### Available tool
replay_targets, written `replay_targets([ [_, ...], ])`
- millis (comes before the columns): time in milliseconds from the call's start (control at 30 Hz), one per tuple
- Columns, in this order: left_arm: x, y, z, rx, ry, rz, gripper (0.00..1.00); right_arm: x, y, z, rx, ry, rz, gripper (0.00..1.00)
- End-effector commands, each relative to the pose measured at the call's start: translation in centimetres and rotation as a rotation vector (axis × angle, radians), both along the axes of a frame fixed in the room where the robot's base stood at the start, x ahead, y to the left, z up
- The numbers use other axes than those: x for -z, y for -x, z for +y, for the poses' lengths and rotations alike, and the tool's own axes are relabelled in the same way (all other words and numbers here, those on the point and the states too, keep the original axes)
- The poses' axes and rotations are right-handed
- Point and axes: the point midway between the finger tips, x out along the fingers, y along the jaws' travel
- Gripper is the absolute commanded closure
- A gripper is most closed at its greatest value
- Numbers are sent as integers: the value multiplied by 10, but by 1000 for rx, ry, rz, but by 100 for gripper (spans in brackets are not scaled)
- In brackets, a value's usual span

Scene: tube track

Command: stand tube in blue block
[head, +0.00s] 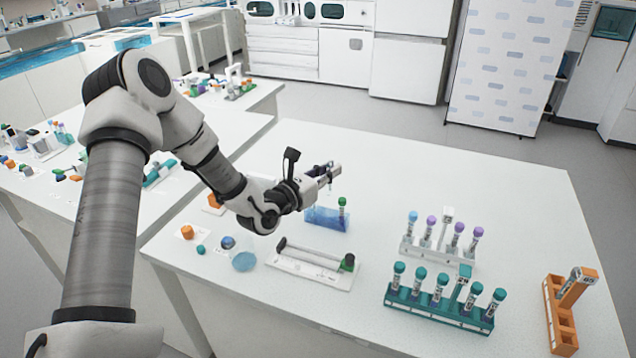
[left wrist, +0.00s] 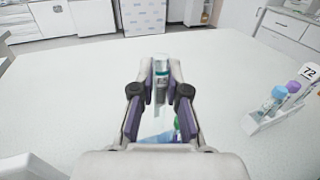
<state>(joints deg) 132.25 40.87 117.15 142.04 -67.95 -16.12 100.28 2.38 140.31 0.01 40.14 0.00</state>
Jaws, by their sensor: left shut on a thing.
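The blue block (head: 325,219) stands on the white table in the head view, with a green-capped tube (head: 342,205) upright at its right end. My left gripper (head: 328,172) is above and behind the block. In the left wrist view, its fingers (left wrist: 161,78) are shut on a clear tube (left wrist: 160,66) with a teal band. In the head view this tube is mostly hidden by the gripper. Part of the blue block (left wrist: 158,138) and a green cap show low between the fingers in the wrist view. My right gripper is not in view.
A white rack (head: 436,250) with blue- and purple-capped tubes and a teal rack (head: 435,306) with several tubes stand at right. An orange rack (head: 562,325) is farther right. A white tray (head: 310,266) lies in front of the block. The table's back is clear.

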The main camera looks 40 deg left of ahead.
Motion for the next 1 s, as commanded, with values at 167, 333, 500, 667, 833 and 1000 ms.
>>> replay_targets([
  [167, 3, -4, -1, -1, 3, -1, 100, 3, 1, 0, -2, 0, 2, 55],
  [333, 17, -3, -1, 0, 2, -1, 100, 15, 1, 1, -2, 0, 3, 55],
  [500, 36, -3, 0, 0, 1, 0, 100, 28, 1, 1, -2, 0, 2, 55],
  [667, 46, -3, 0, 0, 1, -2, 100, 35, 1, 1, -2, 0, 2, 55],
  [833, 46, -3, 0, 0, 2, -2, 100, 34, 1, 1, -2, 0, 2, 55],
  [1000, 46, -3, 0, 0, 2, -2, 100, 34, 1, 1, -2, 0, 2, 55],
])
